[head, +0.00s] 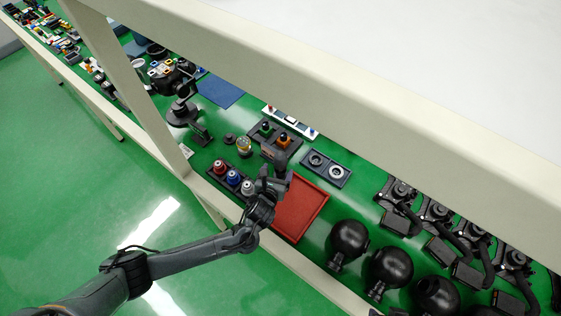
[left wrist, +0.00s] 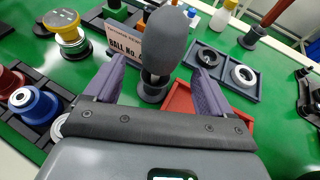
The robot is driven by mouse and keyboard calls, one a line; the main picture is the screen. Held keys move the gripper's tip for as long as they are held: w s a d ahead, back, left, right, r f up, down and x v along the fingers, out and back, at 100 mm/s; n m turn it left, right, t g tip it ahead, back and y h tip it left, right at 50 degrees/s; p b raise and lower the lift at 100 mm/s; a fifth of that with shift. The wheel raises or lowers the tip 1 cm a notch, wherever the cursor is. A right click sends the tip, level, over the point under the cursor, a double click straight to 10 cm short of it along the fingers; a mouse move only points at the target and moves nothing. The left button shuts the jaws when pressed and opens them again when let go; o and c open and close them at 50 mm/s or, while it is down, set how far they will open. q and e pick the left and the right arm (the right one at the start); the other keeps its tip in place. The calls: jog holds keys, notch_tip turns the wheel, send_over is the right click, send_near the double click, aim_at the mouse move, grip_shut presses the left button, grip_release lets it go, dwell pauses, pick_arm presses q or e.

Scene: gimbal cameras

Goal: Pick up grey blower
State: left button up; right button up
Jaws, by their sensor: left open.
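The grey blower (left wrist: 166,42) stands upright, with a rounded grey bulb on top and a dark round base below, in the left wrist view. In the head view its dark top (head: 280,160) shows just beyond my left gripper (head: 274,181). My left gripper is open, and in the left wrist view its two purple-grey fingers (left wrist: 157,80) lie on either side of the blower's lower part. I cannot tell whether either finger touches it. My right gripper is not in view.
A red tray (head: 312,200) lies right of the gripper. A rack with red, blue and white-topped bottles (head: 233,178) stands left. A dark two-ring holder (head: 325,168) and black round bulbs (head: 388,265) are to the right.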

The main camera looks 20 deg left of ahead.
aim_at(278, 167)
pick_arm(q)
jog(key=shift+r+b+x, duration=0.15)
jog(key=shift+b+x, duration=0.1)
jog(key=shift+x, duration=1.05)
jog(key=shift+r+b+x, duration=0.2)
jog(key=shift+b+x, duration=0.05)
jog(key=shift+x, duration=1)
jog(key=shift+w, duration=0.1)
jog(key=c, duration=1.1)
